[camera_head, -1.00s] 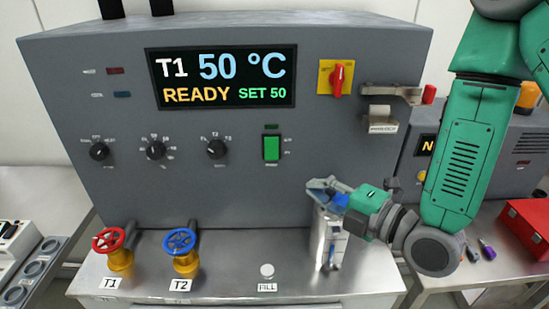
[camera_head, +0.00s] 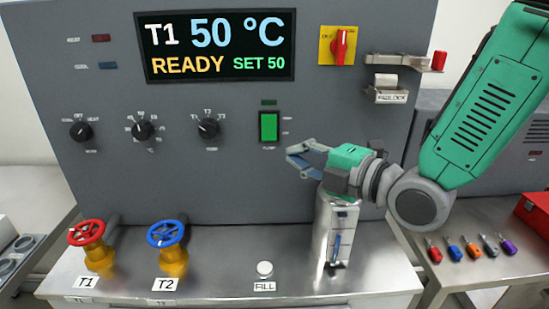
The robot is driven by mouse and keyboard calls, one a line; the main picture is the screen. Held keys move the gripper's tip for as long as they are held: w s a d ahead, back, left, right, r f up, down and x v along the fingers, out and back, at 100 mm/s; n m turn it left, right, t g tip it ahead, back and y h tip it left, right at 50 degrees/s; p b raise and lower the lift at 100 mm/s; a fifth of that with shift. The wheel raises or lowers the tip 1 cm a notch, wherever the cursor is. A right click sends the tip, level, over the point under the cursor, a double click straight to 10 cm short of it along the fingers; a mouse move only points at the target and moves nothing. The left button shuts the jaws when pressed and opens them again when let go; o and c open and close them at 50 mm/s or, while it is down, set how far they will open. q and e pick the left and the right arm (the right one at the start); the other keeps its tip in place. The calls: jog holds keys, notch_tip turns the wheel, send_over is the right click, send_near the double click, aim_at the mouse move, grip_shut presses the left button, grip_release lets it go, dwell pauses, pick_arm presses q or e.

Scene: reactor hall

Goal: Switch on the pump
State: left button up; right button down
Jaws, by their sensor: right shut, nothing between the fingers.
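The green pump switch (camera_head: 269,126) is on the grey panel (camera_head: 210,190), with a small dark green lamp (camera_head: 269,102) above it and a label below it. My right gripper (camera_head: 291,156) is in front of the panel, just below and right of the switch. Its fingers point left and are shut with nothing between them. I see no clear contact with the switch. My left gripper is not in view.
The display (camera_head: 215,46) reads T1 50 °C, READY, SET 50. A red rotary switch (camera_head: 340,46), several black knobs, a red valve (camera_head: 87,232) and a blue valve (camera_head: 165,234) are nearby. Several coloured tools lie on the right table.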

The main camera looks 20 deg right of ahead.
aim_at(266, 138)
jog(key=w, duration=0.2)
jog(key=w+a+p, duration=0.1)
jog(key=w, duration=0.2)
jog(key=w+p, duration=0.1)
jog(key=w, duration=0.1)
jog(key=shift+w+a+f, duration=0.35)
jog(key=shift+w, duration=0.05)
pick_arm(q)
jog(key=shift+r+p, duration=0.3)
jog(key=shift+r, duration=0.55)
pick_arm(e)
jog(key=shift+w+d+f, duration=0.15)
jog(key=shift+w+d, duration=0.05)
jog(key=shift+w, duration=0.05)
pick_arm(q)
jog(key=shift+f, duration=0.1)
pick_arm(e)
jog(key=shift+w+f+b, duration=0.1)
jog(key=shift+w+b, duration=0.05)
jog(key=shift+b, duration=0.55)
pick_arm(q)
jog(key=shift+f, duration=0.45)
